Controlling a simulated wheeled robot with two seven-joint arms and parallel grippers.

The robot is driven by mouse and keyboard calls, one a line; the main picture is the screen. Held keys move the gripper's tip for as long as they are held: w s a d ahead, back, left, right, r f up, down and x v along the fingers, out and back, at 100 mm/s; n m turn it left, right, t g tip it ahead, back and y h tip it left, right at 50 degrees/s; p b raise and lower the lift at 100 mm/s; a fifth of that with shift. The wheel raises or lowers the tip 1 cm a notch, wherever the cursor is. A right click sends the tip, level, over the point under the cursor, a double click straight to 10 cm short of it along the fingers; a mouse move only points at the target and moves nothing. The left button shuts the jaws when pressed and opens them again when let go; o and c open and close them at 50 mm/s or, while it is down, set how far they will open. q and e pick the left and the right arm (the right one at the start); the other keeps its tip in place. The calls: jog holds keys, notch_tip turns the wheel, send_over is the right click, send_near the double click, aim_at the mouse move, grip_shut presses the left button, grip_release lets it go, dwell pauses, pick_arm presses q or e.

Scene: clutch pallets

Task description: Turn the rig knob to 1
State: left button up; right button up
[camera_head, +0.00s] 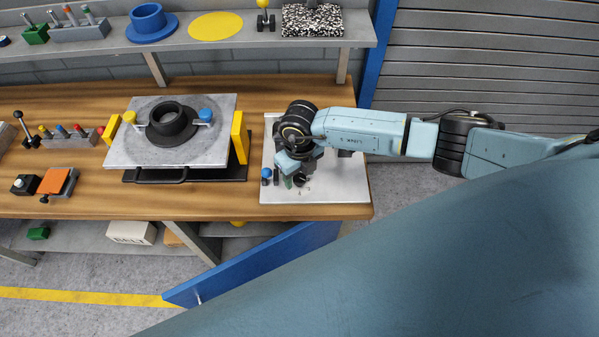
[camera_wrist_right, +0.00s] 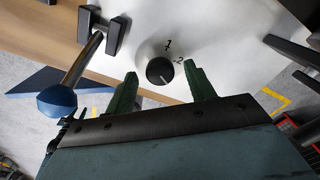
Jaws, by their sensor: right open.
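The rig knob (camera_wrist_right: 160,71) is a round black knob on a light metal panel (camera_wrist_right: 225,25), with the marks 1 and 2 printed beside it in the right wrist view. A pale pointer line on it shows, aimed roughly down and right in that view. In the head view the knob (camera_head: 300,181) is small and partly hidden by my right gripper (camera_head: 293,178). In the wrist view my right gripper (camera_wrist_right: 163,90) is open, its two green fingers apart on either side of the knob's near edge. I cannot tell whether they touch it. My left gripper is not in view.
A lever with a blue ball (camera_wrist_right: 57,100) stands close beside the right gripper. A grey plate (camera_head: 120,150) with a black ring (camera_head: 173,124) lies left on the wooden bench (camera_head: 90,205). A shelf (camera_head: 230,42) runs behind. A blue panel (camera_head: 255,265) slants below the bench.

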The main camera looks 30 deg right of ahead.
jog(key=shift+f, duration=0.25)
jog(key=c, duration=1)
jog(key=shift+o, duration=0.2)
